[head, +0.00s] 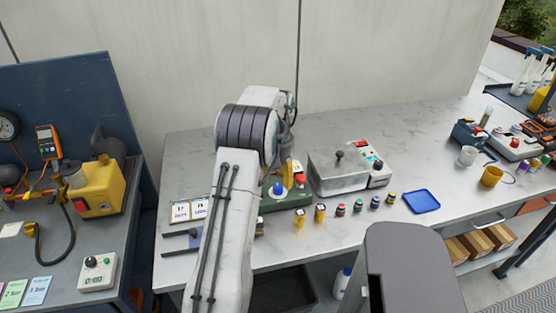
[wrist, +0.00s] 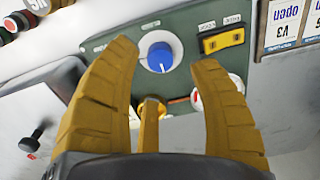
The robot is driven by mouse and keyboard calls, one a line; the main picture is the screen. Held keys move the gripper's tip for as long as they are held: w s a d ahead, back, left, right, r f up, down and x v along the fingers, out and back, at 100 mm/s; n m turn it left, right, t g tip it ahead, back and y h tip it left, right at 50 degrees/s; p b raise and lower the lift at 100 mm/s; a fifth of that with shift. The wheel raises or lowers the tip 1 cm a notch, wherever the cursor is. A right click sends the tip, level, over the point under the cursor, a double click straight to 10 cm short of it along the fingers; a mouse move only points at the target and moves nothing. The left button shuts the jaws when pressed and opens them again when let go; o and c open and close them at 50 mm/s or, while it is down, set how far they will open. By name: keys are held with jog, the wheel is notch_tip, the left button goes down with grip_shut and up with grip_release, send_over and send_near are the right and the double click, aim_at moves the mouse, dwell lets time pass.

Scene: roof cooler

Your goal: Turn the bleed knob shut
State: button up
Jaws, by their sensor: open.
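A blue round knob (wrist: 160,57) with a white pointer line sits on a green panel (wrist: 188,22) in the wrist view. It also shows in the head view (head: 278,189) on the green box. I cannot read a label that says which control is the bleed knob. My gripper (wrist: 163,54) is open and empty, its yellow fingertips on either side of the blue knob in the picture. I cannot tell the gap in depth to the knob. In the head view my arm hides much of the gripper (head: 288,172).
A yellow-framed switch (wrist: 222,40) and a red-and-white control, partly hidden by the right finger, are on the panel. A grey metal box (head: 335,175) with a black knob stands beside it.

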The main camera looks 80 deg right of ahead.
aim_at(278, 186)
notch_tip(278, 186, up, 8)
jog(key=shift+f, duration=0.2)
dwell(0.9)
